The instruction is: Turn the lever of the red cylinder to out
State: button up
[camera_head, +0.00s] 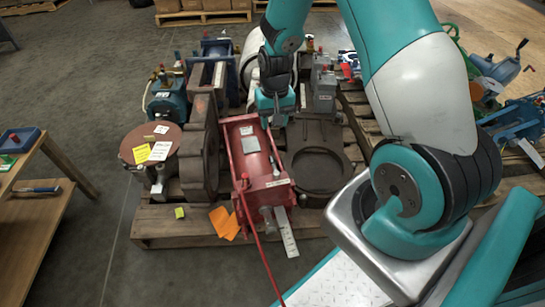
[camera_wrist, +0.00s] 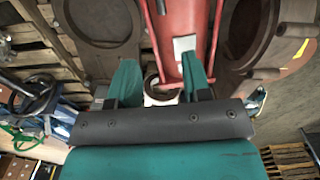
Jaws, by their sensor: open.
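The red cylinder (camera_head: 252,165) lies on the pallet in the middle of the head view, its near end towards me with a red hose and a white label. My gripper (camera_head: 275,118) is over its far end, pointing down. In the wrist view the red body (camera_wrist: 190,25) runs up the middle. My gripper (camera_wrist: 161,70) is open there, one teal finger on each side of a pale round fitting (camera_wrist: 152,92) at the cylinder's end. I cannot tell whether the fingers touch it.
A brown round plate (camera_head: 318,170) lies right of the cylinder and a rusty block (camera_head: 198,160) stands close on its left. Several blue and grey machine parts crowd the far side. A wooden table (camera_head: 45,205) stands at the left, with open floor (camera_head: 100,110) beyond it.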

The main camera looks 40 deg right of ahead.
aim_at(272, 159)
jog(key=f+b, duration=0.2)
jog(key=f, duration=0.6)
jog(key=f+b, duration=0.3)
jog(key=f, duration=0.4)
jog(key=shift+a+f, duration=0.2)
jog(key=shift+f, duration=0.2)
grip_shut()
